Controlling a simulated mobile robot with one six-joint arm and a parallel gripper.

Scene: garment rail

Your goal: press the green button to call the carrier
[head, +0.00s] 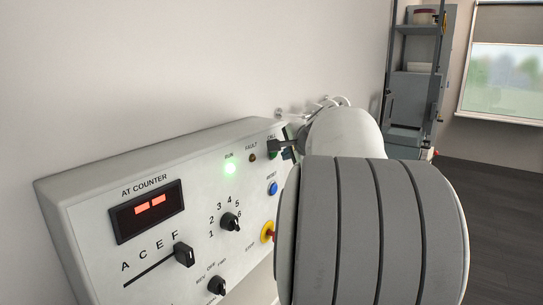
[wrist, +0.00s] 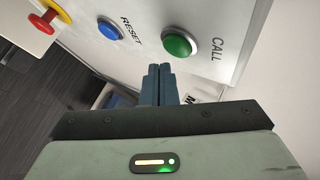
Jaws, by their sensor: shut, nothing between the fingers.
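The green CALL button (wrist: 180,43) sits on the pale control panel, beside its CALL label in the wrist view. In the head view only a sliver of it (head: 273,155) shows beside my gripper (head: 288,153), and my arm hides much of that side. In the wrist view my gripper (wrist: 161,70) is shut, with its blue-grey fingers together and nothing between them. The fingertips appear just below the green button in the picture. I cannot tell whether they touch it.
A grey rack (head: 412,95) stands at the back right.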

